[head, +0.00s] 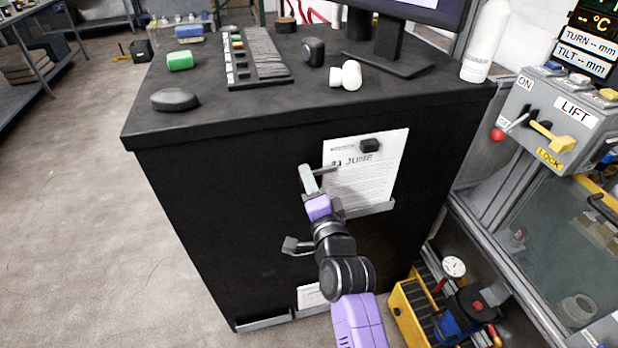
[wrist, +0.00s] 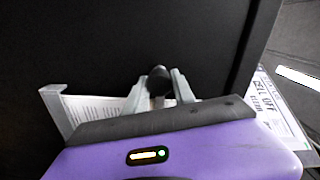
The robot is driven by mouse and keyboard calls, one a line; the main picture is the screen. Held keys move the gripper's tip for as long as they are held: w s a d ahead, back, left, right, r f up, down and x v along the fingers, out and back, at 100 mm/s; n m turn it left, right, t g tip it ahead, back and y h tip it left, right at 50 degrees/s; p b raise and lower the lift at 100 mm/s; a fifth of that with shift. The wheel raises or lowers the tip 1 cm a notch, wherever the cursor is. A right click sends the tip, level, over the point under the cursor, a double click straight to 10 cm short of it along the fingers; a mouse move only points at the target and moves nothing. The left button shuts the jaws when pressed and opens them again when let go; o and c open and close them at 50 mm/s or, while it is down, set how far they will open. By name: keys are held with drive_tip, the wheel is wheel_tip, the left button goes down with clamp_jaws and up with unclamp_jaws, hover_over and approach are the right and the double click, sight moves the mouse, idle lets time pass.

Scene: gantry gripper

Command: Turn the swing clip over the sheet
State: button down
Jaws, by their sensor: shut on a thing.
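The sheet (head: 362,185) is a white printed page headed "JUNE" on the front of a black cabinet. A dark block (head: 370,145) sits on its upper part, and a grey ledge (head: 370,209) runs along its bottom edge. The swing clip (head: 325,171) shows as a short dark bar at the sheet's upper left edge, overlapping that edge in the picture. My gripper (head: 308,180) is at the bar's left end. In the wrist view my gripper (wrist: 160,95) has its two grey fingers shut around the clip's dark rounded end (wrist: 159,78). The clip's pivot is hidden.
A grey bracket (head: 297,246) sticks out from the cabinet front below left of my gripper. The cabinet top (head: 220,105) holds a keypad, a monitor and small items. A yellow tool crate (head: 415,305) stands at the lower right. Floor to the left is clear.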

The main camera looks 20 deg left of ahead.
drive_tip(key=shift+f+m, duration=0.15)
drive_tip(key=shift+m, duration=0.45)
drive_tip(key=c, duration=1.1)
unclamp_jaws()
drive_tip(key=shift+o, duration=0.2)
drive_tip(key=v, duration=0.8)
drive_tip(key=shift+p, duration=0.3)
drive_tip(key=shift+w, duration=0.1)
